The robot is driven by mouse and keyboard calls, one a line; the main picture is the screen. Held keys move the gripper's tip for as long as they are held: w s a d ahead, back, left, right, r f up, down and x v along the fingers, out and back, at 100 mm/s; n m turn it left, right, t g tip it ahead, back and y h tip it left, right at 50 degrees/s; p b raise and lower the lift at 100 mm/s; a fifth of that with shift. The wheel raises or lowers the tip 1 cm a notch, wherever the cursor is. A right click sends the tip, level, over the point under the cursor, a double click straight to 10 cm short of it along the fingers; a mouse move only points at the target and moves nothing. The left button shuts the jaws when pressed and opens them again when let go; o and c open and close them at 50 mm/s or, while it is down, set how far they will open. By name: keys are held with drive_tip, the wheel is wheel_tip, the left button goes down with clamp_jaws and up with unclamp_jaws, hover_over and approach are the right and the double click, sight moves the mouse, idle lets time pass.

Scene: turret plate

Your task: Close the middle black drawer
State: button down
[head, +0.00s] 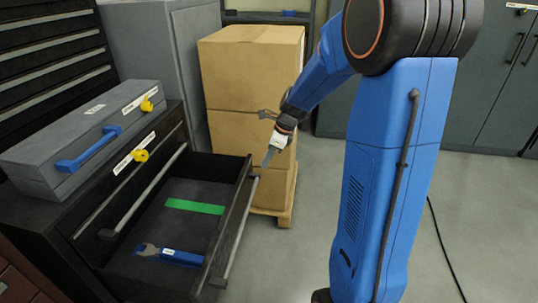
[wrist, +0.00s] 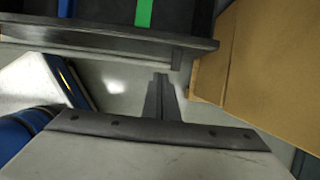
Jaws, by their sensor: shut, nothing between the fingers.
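The black drawer (head: 233,222) stands pulled out of the dark cabinet at the left in the head view. Its front has a long bar handle (head: 241,226). In the wrist view the drawer front (wrist: 100,37) crosses the top. My gripper (head: 268,160) is shut and empty, just outside the far end of the drawer front. In the wrist view the closed fingers (wrist: 160,84) point at the drawer front near the right end of its handle. A small gap seems to show there, but contact is hard to judge.
A blue-handled wrench (head: 170,254) and a green strip (head: 194,206) lie in the drawer. A grey case (head: 85,130) sits on the cabinet (head: 62,222). Cardboard boxes (head: 252,75) on a pallet stand close to my gripper. The floor at the right is mostly clear.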

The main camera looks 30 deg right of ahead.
drive_tip(key=w+a+f, duration=0.2)
drive_tip(key=f, duration=0.1)
drive_tip(key=a+f, duration=0.1)
drive_tip(key=a, duration=0.1)
drive_tip(key=shift+w+f, duration=0.15)
drive_tip(key=shift+w, duration=0.25)
drive_tip(key=shift+w+a, duration=0.25)
drive_tip(key=shift+a, duration=0.1)
drive_tip(key=w+a, duration=0.7)
drive_tip(key=a, duration=0.3)
drive_tip(key=w+a, duration=0.7)
drive_tip(key=a, duration=0.3)
drive_tip(key=shift+w, duration=0.25)
